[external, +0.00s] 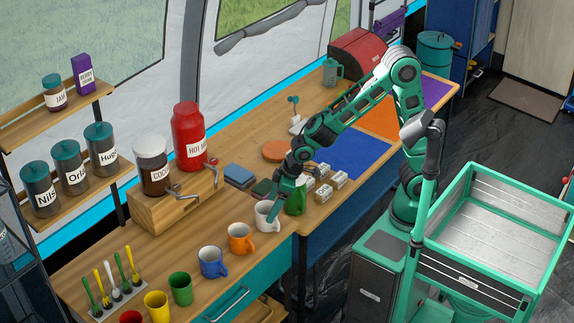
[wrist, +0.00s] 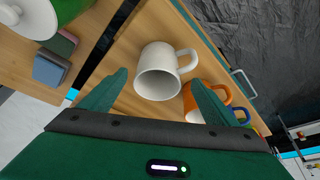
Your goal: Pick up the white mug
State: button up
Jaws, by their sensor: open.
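The white mug (external: 266,217) stands on the wooden counter near its front edge, at the end of a row of coloured mugs. In the wrist view the white mug (wrist: 158,74) lies ahead of and between the two fingers, with its handle toward the upper right. My gripper (external: 279,205) is at the mug, fingers pointing down; in the wrist view my gripper (wrist: 155,92) is open, with one finger on each side of the mug. I cannot tell whether a finger touches it.
An orange mug (external: 241,238) stands close to the white one; it also shows beside the right finger in the wrist view (wrist: 214,95). A blue mug (external: 212,262) follows. A green container (external: 296,203) and several small blocks (external: 322,193) stand on the other side.

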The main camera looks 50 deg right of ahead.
jog(key=shift+x, duration=3.05)
jog(key=shift+w+d, duration=0.1)
jog(key=shift+d, duration=0.1)
jog(key=c, duration=1.2)
